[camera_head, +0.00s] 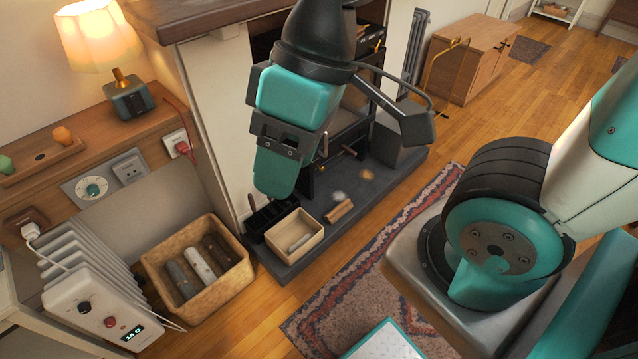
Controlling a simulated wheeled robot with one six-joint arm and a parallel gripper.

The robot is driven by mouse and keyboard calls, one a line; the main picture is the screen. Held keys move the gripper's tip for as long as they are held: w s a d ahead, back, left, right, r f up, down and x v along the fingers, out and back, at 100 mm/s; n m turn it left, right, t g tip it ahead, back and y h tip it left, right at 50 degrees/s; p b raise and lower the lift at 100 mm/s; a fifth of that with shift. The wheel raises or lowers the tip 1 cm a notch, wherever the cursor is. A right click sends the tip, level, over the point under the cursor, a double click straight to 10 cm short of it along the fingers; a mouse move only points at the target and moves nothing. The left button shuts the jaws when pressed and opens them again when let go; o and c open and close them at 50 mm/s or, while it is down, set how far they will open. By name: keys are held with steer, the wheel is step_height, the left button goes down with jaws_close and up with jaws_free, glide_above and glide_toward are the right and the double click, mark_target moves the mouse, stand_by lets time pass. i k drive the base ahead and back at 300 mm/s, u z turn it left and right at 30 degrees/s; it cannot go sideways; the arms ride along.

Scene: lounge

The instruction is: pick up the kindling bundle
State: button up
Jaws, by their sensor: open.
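A small tan bundle of sticks, the kindling bundle (339,211), lies on the dark hearth slab, just right of a shallow wooden box. My gripper (275,190) points down above the hearth, left of the bundle and apart from it in the picture. It is open and nothing shows held in it. Its fingers are seen from the side, so the gap between them is hidden. The bundle is in plain view.
The wooden box (279,235) holds a small grey item. A black container (258,222) stands behind it, partly behind my gripper. A wicker basket of logs (243,275) stands left. The stove (345,140) rises behind. The hearth (372,205) has bare room right of the bundle.

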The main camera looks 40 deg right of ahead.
mark_target(340, 210)
steer(key=z, duration=1.75)
steer(key=i, duration=1.45)
steer(key=u, duration=1.9)
